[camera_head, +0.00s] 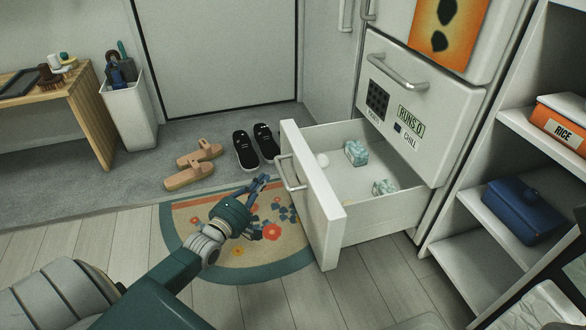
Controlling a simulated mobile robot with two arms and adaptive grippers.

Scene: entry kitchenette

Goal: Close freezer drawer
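The freezer drawer (325,215) is the white bottom drawer of the white fridge unit. It is pulled well out, with its front panel standing towards the lower left and a bar handle (287,175) on that panel. Inside lie two pale teal patterned packs (356,152) and a small white round item (322,160). My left gripper (262,180) is just left of the drawer front, over the floor mat, apart from the handle in the picture. Its fingers are small and seen at an angle, so their opening is unclear. My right gripper does not show.
Above is a shut drawer (420,110) with its own handle. A shelf at right holds a rice box (560,122) and a blue case (522,210). Black shoes (246,150), tan sandals (190,176) and a patterned mat (240,262) lie left of the drawer.

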